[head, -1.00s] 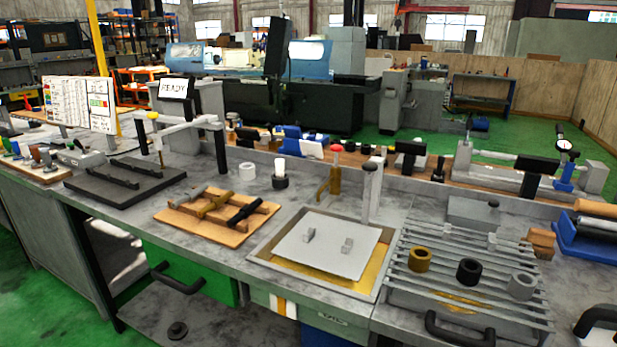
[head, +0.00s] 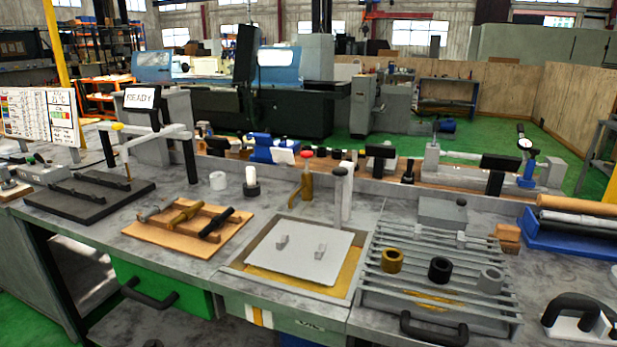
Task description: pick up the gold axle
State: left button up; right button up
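The gold axle (head: 186,213) lies on a wooden rack on a tan board (head: 150,232) on the workbench, left of centre in the head view. It sits between a grey axle (head: 155,211) on its left and a black axle (head: 217,224) on its right. All three lie slantwise, roughly parallel. Nothing covers the gold axle. Neither of my grippers shows in this view.
A white plate (head: 298,254) in a framed tray lies right of the board. A slatted rack (head: 372,278) holds gold, black and grey rings. A dark plate (head: 90,208) with black bars lies left. A tall grey post (head: 341,195) stands behind the tray.

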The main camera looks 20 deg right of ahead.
aim_at(186, 215)
jog(key=i+j, duration=0.75)
jog(key=i, duration=0.15)
